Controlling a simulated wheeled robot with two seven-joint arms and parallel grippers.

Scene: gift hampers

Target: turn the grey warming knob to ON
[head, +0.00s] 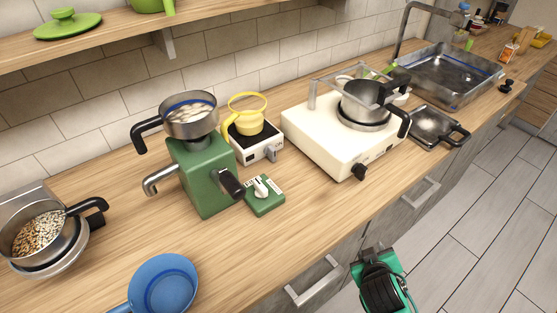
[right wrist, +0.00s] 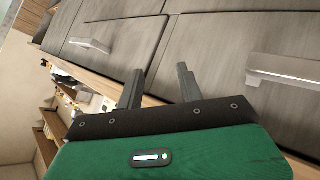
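A small white warmer (head: 256,150) stands on the counter behind a green machine, with a yellow pot (head: 249,121) on its dark top. A small grey knob (head: 271,155) is on the warmer's front; its setting is too small to read. My right gripper (right wrist: 160,69) is open and empty in the right wrist view, its two fingers apart in front of grey drawer fronts. In the head view my green right arm end is low, in front of the counter, away from the warmer. My left gripper is not in view.
A green machine (head: 203,177) with a pan on top and a green box with a white knob (head: 262,190) stand near the warmer. A cream stove (head: 327,134) holds a pot at right. A blue pan (head: 163,284) is at the front; the counter right of it is clear.

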